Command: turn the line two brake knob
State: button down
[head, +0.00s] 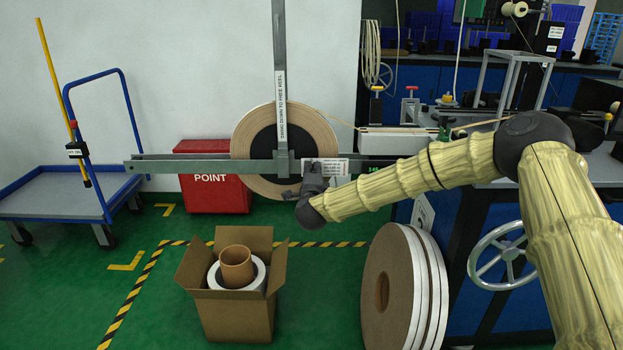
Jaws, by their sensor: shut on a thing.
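My gripper (312,178) is at the horizontal grey bar in front of the tape reel, just right of the reel's centre. It is shut on a small part there, taken to be the brake knob, which the fingers and wrist hide. The tan tape reel (244,138) has a dark centre and hangs behind the upright grey arm (280,60). A white label (342,168) shows right beside my gripper. No line number can be read at the knob.
An open carton (238,318) with rolls stands on the floor below. Large reels (385,300) lean against the bench at right, near a handwheel (500,255). A red bin (213,192) and a blue-railed cart (55,195) stand at left.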

jog(key=shift+d+f+m+b, duration=0.1)
jog(key=shift+m+b, duration=1.45)
jog(key=shift+m, duration=0.85)
jog(key=shift+f+m+b, duration=0.1)
jog(key=shift+m+b, duration=1.45)
jog(key=shift+m, duration=0.85)
jog(key=c, duration=1.2)
grip_release()
jog(key=shift+r, duration=0.1)
jog(key=shift+s, duration=0.1)
